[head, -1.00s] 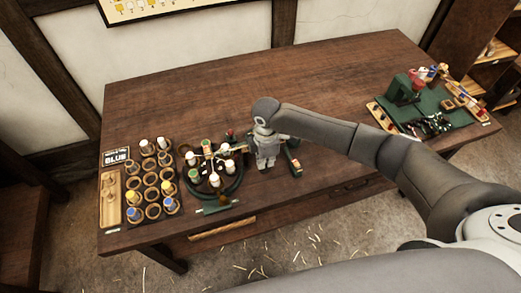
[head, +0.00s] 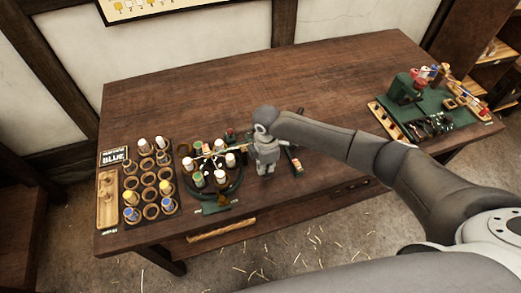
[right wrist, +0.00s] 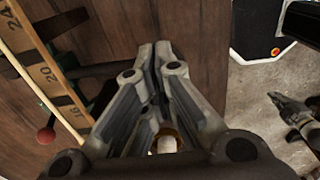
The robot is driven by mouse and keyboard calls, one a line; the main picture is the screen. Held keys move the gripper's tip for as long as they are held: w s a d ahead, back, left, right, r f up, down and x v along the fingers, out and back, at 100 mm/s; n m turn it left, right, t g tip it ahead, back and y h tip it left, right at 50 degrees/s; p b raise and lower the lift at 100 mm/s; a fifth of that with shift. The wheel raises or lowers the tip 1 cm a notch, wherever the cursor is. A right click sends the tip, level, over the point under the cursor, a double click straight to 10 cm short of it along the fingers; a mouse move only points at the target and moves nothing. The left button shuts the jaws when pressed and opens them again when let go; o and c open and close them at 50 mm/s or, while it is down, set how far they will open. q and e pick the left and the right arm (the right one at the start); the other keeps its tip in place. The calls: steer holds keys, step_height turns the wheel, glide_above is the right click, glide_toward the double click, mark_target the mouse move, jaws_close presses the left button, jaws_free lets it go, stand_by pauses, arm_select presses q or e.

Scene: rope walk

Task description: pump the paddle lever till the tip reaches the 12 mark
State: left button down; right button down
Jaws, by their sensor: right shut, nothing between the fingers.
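My right gripper (head: 266,172) is shut and empty, pointing down over the table's near middle, just right of a ring of bobbins (head: 220,176). Its closed fingers (right wrist: 160,55) fill the middle of the right wrist view. Left of them there, a wooden scale (right wrist: 45,72) shows 24, 20 and 16, with a pale thin rod beside it. The 12 mark is not visible. I cannot tell which part is the paddle lever; the gripper hides part of this area. My left gripper is out of view.
A bobbin rack (head: 150,193) and a BLUE sign (head: 113,156) stand at the table's left. A green tool mat (head: 453,118) lies at the right end. The table's middle back is clear.

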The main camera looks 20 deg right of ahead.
steer(key=shift+s+f+b, duration=0.1)
steer(key=shift+f+b, duration=0.45)
steer(key=shift+f, duration=0.85)
steer(key=shift+r, duration=0.15)
steer(key=r+p, duration=0.6)
steer(key=shift+w+r, duration=0.2)
steer(key=shift+r, duration=0.15)
steer(key=shift+f, duration=0.1)
stand_by(0.5)
stand_by(0.6)
